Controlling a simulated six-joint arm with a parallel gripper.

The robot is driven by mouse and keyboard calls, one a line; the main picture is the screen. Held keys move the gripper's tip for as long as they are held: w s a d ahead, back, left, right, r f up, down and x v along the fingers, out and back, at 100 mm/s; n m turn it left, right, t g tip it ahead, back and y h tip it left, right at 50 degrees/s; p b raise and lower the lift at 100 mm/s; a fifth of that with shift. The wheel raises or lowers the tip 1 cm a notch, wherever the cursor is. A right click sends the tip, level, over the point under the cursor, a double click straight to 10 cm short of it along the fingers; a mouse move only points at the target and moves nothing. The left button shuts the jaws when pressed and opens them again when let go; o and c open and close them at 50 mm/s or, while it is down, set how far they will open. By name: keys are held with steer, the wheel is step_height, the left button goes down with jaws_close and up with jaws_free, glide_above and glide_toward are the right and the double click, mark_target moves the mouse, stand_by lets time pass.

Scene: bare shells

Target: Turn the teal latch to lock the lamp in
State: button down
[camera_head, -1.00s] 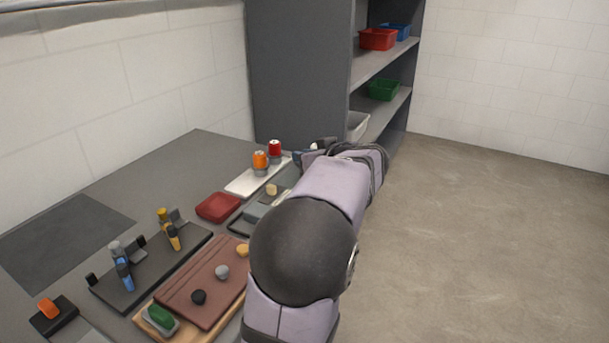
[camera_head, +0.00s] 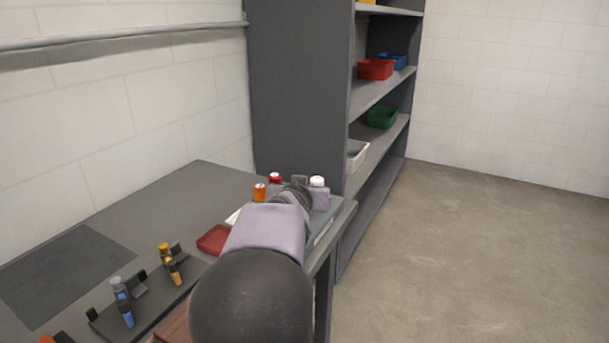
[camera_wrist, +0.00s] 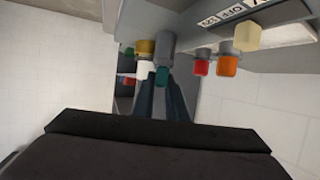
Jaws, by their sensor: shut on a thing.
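The teal latch (camera_wrist: 161,77) shows in the wrist view as a small teal piece at the end of a grey cylindrical part. My gripper (camera_wrist: 163,90) has its two dark fingers closed on it. A white lamp-like piece (camera_wrist: 147,70) with a yellow-gold part above it sits just left of the latch. In the head view, a white-topped piece (camera_head: 317,181) shows beyond my arm at the table's far right. The latch and my fingertips are hidden behind my arm there.
A red cap (camera_head: 275,177) and an orange cap (camera_head: 259,192) stand left of my wrist. A red tray (camera_head: 214,239) lies nearer on the table. A grey shelf (camera_head: 300,90) with coloured bins rises close behind. The table's back left is clear.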

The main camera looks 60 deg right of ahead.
steer(key=shift+w+r+m+g+h+p, duration=0.15)
steer(key=shift+m+g+p, duration=0.5)
steer(key=shift+p, duration=1.45)
steer(key=shift+s+r+m+g+h+p, duration=0.15)
steer(key=shift+m+g+p, duration=0.5)
steer(key=shift+p, duration=1.45)
steer(key=m+g+p, duration=0.1)
steer(key=p, duration=0.2)
steer(key=shift+w+f, duration=0.1)
steer(key=shift+g+p, duration=0.5)
steer(key=shift+p, duration=0.1)
steer(key=shift+f+m+p, duration=0.25)
steer(key=shift+m+p, duration=0.05)
steer(key=shift+m, duration=0.1)
steer(key=c, duration=1.8)
jaws_free()
steer(key=shift+o, duration=0.2)
steer(key=shift+a+r, duration=0.1)
steer(key=v, duration=0.7)
steer(key=shift+a, duration=0.1)
